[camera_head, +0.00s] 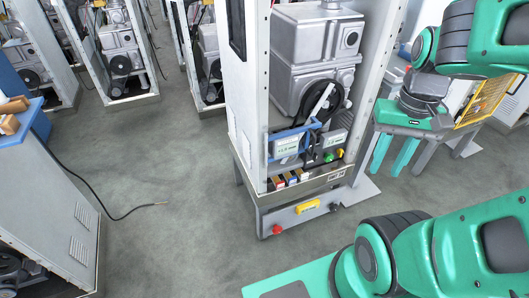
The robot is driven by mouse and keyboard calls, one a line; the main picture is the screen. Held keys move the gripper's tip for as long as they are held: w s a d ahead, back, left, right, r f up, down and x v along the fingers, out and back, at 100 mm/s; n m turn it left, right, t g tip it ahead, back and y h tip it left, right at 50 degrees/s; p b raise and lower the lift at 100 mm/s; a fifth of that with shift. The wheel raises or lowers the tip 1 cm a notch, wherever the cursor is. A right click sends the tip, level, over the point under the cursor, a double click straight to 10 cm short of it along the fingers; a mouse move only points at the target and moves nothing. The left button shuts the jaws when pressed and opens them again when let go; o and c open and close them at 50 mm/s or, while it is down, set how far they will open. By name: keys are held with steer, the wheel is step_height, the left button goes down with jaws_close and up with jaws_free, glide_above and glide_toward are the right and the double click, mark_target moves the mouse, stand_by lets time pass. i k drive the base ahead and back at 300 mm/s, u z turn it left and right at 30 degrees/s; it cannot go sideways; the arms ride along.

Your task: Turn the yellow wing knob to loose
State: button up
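The yellow wing knob (307,206) appears as a small, wide yellow piece on the grey lower front panel (325,208) of the open cabinet in the middle. It lies roughly level, but its exact angle and any markings are too small to read. My gripper (386,171) is at the right, beside the cabinet, with its two teal fingers pointing down. The fingers are apart with nothing visible between them. In the picture it is above and to the right of the knob, and clear of it.
A red knob (277,229) is on the same panel, left of the yellow one. Above are small displays (286,146), a green button (328,157) and a grey pump unit (316,58). A cable (115,214) lies on the floor at left. Floor before the cabinet is clear.

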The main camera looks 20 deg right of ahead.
mark_target(339, 151)
steer(key=u, duration=2.15)
steer(key=k, duration=1.25)
steer(key=z, duration=2)
steer(key=i, duration=0.5)
steer(key=z, duration=0.05)
